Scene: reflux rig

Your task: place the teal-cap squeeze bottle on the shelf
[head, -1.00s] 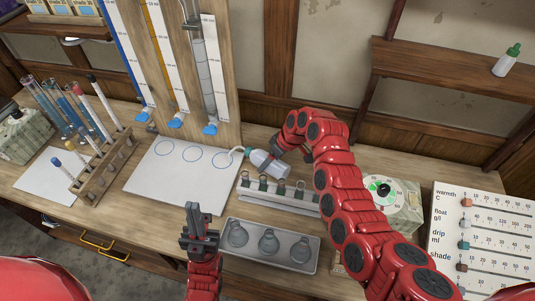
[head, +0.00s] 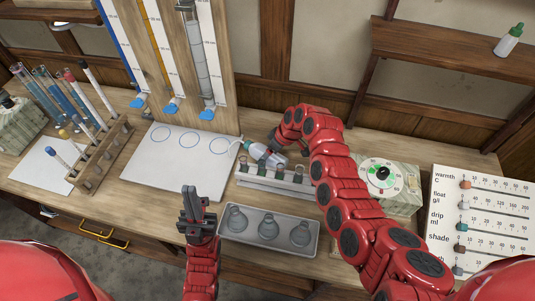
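The teal-cap squeeze bottle (head: 273,158) is pale, with a teal cap and a white bent nozzle pointing left. It is tilted well over above the back of the bench, behind the rack of small vials. My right gripper (head: 280,150) is at its body and appears shut on it; the wrist hides most of the fingers. The wooden shelf (head: 440,50) is on the wall at the upper right. My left gripper (head: 189,191) points up in front of the white board, holding nothing visible; its finger gap is unclear.
A green-capped bottle (head: 508,40) stands at the shelf's right; the shelf's left is clear. A vial rack (head: 270,182), grey flask tray (head: 268,232), dial box (head: 388,180) and slider panel (head: 482,215) crowd the bench. A test-tube rack (head: 100,160) stands left.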

